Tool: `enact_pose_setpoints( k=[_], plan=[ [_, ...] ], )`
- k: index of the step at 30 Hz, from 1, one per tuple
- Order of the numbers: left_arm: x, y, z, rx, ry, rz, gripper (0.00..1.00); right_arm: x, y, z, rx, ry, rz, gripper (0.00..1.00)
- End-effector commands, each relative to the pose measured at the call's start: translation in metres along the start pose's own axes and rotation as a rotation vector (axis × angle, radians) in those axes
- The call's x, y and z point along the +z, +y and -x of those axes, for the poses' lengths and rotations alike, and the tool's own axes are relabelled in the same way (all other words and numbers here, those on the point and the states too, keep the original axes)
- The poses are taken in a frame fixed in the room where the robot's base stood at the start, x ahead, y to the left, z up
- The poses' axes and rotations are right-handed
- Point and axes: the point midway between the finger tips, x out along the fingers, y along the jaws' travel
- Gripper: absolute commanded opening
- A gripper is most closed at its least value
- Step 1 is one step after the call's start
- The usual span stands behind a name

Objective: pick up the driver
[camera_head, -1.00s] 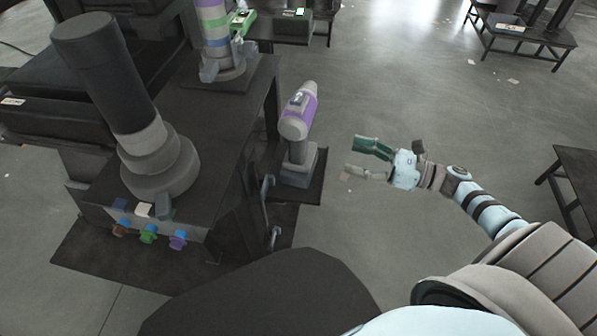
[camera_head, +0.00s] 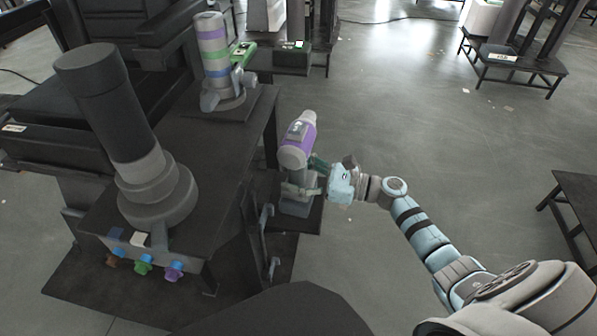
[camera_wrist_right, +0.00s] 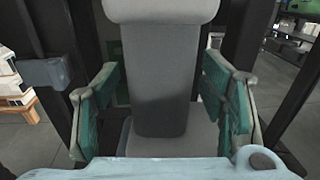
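The driver (camera_head: 299,139), purple and grey, stands upright on a small dark side shelf (camera_head: 310,219) beside the dark table. My right gripper (camera_head: 303,180) is at its handle, coming from the right. In the right wrist view the grey driver handle (camera_wrist_right: 155,75) stands between the two green-padded fingers of my right gripper (camera_wrist_right: 158,108). The fingers are open, with gaps on both sides of the handle. The driver's foot is partly hidden by the gripper in the head view. My left gripper is not in view.
The dark table (camera_head: 215,185) left of the driver carries a large dark column (camera_head: 125,130) and a striped column (camera_head: 213,55). Colored knobs (camera_head: 145,264) sit on its front. Open floor lies to the right, with a dark bench (camera_head: 575,175) at the right edge.

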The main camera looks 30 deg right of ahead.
Motion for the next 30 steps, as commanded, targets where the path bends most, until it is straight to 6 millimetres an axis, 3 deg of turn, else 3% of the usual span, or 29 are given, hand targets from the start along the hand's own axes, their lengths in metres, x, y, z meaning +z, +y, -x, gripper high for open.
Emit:
enact_pose_setpoints(
  k=[1, 12, 23, 26, 30],
  plan=[
    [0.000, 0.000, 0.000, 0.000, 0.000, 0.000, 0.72, 0.000, 0.000, 0.000, 0.000, 0.000, 0.000, 0.57],
    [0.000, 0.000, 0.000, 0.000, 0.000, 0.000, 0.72, 0.000, 0.000, 0.001, 0.000, 0.000, 0.000, 0.00],
    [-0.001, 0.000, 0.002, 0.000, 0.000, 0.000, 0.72, 0.005, 0.000, 0.000, 0.000, -0.003, 0.002, 0.00],
    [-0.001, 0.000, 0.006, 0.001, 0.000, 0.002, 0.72, 0.015, 0.000, 0.000, 0.001, -0.003, 0.002, 0.00],
    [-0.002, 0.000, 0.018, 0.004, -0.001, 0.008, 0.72, 0.044, 0.000, 0.000, 0.002, -0.005, 0.004, 0.00]
  ],
)
